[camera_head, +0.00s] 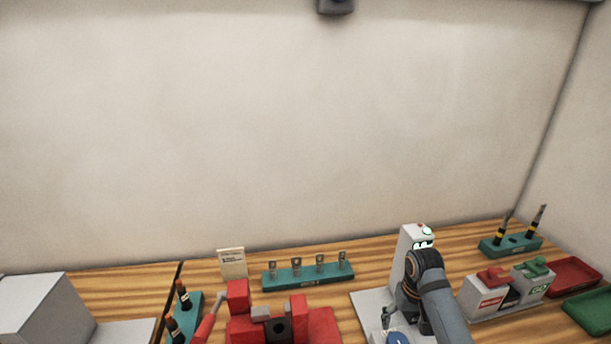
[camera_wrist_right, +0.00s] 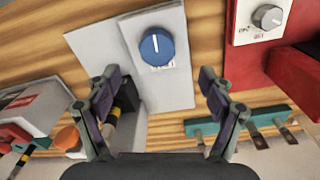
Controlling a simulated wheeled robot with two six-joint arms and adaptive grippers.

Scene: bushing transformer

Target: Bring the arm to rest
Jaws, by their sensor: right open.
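My right gripper (camera_head: 390,318) is at the lower right of the head view, with my grey arm reaching in from below. It is partly hidden by the arm there. In the right wrist view my right gripper (camera_wrist_right: 157,88) is open, its two fingers spread wide with nothing between the tips. A blue round knob (camera_wrist_right: 157,47) on a grey plate (camera_wrist_right: 175,85) lies ahead of the fingers, apart from them. The knob also shows at the bottom edge of the head view (camera_head: 397,339). My left gripper is not in view.
A white upright unit with a small display (camera_head: 412,239) stands close behind the right gripper. A red fixture (camera_head: 320,325), teal rack (camera_head: 308,280), grey-white boxes (camera_head: 490,297), teal tool stand (camera_head: 511,245), red tray (camera_head: 572,275) and green tray (camera_head: 590,312) surround it.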

